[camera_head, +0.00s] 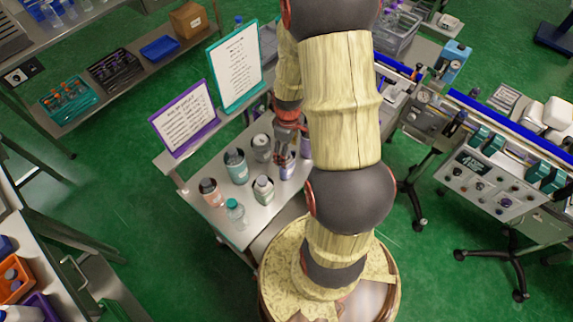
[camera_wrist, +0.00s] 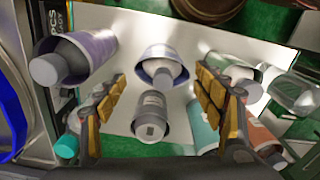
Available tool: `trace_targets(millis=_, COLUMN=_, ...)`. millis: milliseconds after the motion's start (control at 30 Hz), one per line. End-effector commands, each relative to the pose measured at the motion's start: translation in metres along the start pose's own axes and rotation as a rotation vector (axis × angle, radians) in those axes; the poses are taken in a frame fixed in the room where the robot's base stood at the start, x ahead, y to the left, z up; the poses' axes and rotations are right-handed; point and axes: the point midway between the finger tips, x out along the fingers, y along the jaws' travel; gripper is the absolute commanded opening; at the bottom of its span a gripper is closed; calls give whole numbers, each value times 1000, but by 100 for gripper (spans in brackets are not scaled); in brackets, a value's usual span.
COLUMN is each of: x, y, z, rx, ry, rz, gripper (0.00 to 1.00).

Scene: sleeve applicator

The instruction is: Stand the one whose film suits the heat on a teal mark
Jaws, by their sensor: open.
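Several bottles stand on a small metal table. They include a teal-sleeved one (camera_head: 236,168), a salmon-red one (camera_head: 211,193), a grey one (camera_head: 262,149), a white one with a pinkish sleeve (camera_head: 263,189), a purple-sleeved one (camera_head: 287,166) and a clear one with a teal cap (camera_head: 236,213). My gripper (camera_head: 287,140) is above the table's far right part, pointing down. In the wrist view my gripper (camera_wrist: 162,76) is open, with a grey bottle (camera_wrist: 152,116) and a white-capped one (camera_wrist: 163,66) showing between the fingers. A purple-sleeved bottle (camera_wrist: 85,55) is left of them. I cannot make out a teal mark or read the sleeves.
A purple-framed sign (camera_head: 185,118) and a teal-framed sign (camera_head: 235,66) stand along the table's back edge; their text is too small to read. Shelves with racks are at upper left. A conveyor machine (camera_head: 490,185) stands at right. The table's front right part (camera_head: 262,220) looks bare.

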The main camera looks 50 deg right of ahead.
Motion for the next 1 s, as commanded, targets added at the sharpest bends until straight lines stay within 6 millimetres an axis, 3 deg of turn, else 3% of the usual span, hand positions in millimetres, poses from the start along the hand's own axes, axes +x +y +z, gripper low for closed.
trace_targets(millis=500, x=64, y=-3, z=-1, rx=3, ry=-2, rz=-3, gripper=69)
trace_targets(millis=833, x=71, y=-3, z=-1, rx=3, ry=0, rz=-2, gripper=69)
trace_targets(millis=1000, x=71, y=-3, z=-1, rx=3, ry=0, rz=-2, gripper=60)
